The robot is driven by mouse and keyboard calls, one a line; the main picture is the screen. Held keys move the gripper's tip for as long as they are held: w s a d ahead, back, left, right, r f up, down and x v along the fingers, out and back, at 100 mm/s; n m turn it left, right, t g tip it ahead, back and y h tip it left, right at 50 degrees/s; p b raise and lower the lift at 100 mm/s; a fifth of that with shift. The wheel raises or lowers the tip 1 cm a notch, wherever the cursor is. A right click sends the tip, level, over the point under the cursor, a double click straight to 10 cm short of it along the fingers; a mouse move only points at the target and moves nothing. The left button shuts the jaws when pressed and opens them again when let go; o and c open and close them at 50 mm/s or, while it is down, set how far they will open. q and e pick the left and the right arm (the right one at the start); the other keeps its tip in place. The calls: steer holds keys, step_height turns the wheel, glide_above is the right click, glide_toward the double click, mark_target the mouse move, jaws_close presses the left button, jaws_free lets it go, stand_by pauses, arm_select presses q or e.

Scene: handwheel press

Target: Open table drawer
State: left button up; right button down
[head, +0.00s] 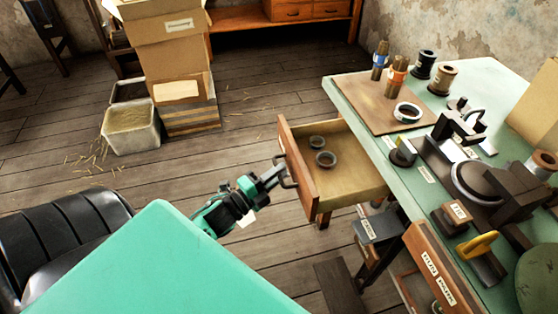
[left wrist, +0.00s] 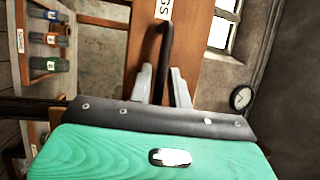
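The table drawer (head: 345,172) is pulled well out from the green-topped table (head: 435,165). Its inside shows, with two dark round rings (head: 326,159) in it. Its brown front panel (head: 300,172) carries a dark bar handle (head: 287,172), which also shows upright in the left wrist view (left wrist: 165,45). My left gripper (head: 272,177) is at the handle, outside the drawer front. In the left wrist view its two grey fingers (left wrist: 163,85) stand close on either side of the bar, and they look shut on it. My right gripper is not in view.
Stacked cardboard boxes (head: 178,60) and a bin (head: 130,128) stand at the back left. A black chair (head: 60,240) is at the lower left. A press (head: 480,180), spools and small parts crowd the tabletop. The floor left of the drawer is open.

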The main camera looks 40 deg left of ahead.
arm_select(q)
steer(key=v, duration=1.3)
steer(key=shift+s+b, duration=0.2)
steer(key=shift+b, duration=0.1)
